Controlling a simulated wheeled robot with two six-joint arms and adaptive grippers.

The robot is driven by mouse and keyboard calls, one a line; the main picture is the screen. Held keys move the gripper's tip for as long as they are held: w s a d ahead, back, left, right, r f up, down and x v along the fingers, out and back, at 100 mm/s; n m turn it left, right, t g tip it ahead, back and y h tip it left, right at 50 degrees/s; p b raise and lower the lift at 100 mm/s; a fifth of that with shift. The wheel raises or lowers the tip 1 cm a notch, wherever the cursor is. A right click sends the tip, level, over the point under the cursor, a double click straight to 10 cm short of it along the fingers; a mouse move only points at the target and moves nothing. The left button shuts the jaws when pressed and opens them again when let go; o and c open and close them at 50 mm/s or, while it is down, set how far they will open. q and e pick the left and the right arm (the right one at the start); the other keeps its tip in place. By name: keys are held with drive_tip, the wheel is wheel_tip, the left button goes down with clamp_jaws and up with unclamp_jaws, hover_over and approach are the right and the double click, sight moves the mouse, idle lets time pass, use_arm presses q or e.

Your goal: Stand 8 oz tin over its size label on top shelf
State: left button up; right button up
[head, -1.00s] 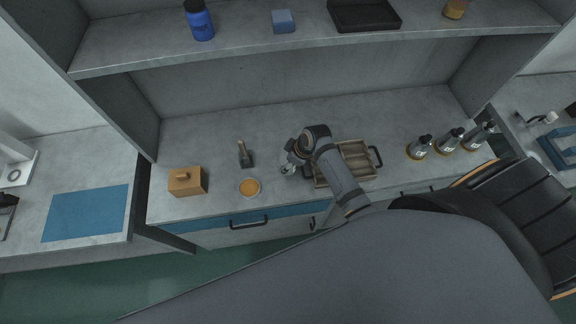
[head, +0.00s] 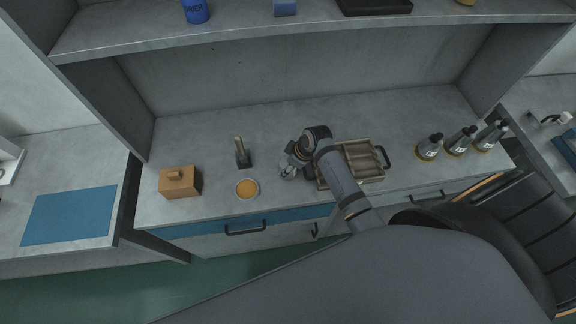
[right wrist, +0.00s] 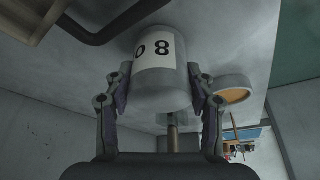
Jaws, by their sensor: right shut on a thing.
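The 8 oz tin (right wrist: 160,82) is a pale grey cylinder with a white label; its dark "8" and "0" or "O" appear upside down in the right wrist view. My right gripper (right wrist: 160,96) is shut on it, one finger on each side. In the head view my right gripper (head: 291,169) is low over the counter, left of the wooden tray; the tin is mostly hidden there. I cannot tell whether the tin touches the counter. The shelf (head: 330,28) crosses the top of the head view; no size label can be made out. My left gripper is not in view.
A blue bottle (head: 196,11), blue block (head: 285,7) and black tray (head: 375,6) stand on the shelf. On the counter are a wooden box (head: 180,182), a dark upright tool (head: 242,154), an orange-filled dish (head: 247,188), a wooden tray (head: 362,160) and several bottles (head: 429,146).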

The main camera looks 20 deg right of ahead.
drive_tip(key=o, duration=1.3)
drive_tip(key=shift+c, duration=0.2)
